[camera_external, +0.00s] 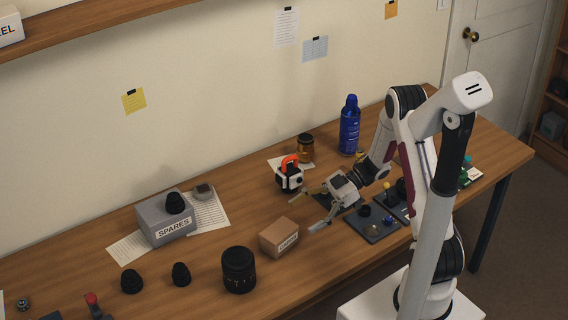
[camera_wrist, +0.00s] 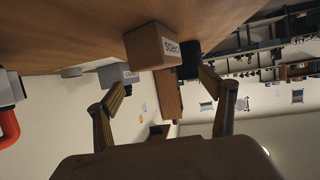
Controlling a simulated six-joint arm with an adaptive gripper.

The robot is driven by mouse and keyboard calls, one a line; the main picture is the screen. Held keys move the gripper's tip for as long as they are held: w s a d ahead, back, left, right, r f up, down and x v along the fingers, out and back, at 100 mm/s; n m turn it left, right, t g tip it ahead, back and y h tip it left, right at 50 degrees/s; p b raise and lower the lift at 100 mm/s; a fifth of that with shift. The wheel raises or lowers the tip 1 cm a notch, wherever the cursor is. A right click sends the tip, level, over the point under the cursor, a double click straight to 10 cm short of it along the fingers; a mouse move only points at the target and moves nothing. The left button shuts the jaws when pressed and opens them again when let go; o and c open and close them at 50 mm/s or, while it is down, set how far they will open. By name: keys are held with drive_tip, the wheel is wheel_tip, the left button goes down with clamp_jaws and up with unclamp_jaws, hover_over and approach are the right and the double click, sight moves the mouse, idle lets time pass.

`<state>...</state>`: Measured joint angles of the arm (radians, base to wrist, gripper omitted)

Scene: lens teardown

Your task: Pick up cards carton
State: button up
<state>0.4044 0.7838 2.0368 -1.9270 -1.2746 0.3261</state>
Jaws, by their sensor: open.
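The cards carton (camera_external: 279,238) is a small brown box with a white label, standing on the wooden table near its front edge. In the wrist view the carton (camera_wrist: 152,46) sits ahead, beyond the fingertips, with its label appearing upside down. My gripper (camera_external: 307,210) is open and empty, to the right of the carton and apart from it. In the wrist view its two fingers (camera_wrist: 165,82) are spread wide, with the carton showing above and between them.
A black lens (camera_external: 239,270) stands left of the carton. A grey SPARES box (camera_external: 165,219) is further left. A red-handled device (camera_external: 289,176) stands behind my gripper, near an amber jar (camera_external: 306,148) and a blue bottle (camera_external: 349,127). Dark trays (camera_external: 370,238) lie to the right.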

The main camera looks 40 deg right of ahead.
sight(281, 227)
drive_tip(key=shift+w+a+f, duration=0.1)
drive_tip(key=shift+a+f, duration=0.15)
drive_tip(key=shift+a, duration=0.4)
drive_tip(key=shift+w+x, duration=0.15)
drive_tip(key=shift+x, duration=1.15)
drive_tip(key=shift+w+x, duration=0.15)
drive_tip(key=shift+x, duration=1.15)
drive_tip(key=shift+r, duration=0.15)
drive_tip(key=c, duration=1.6)
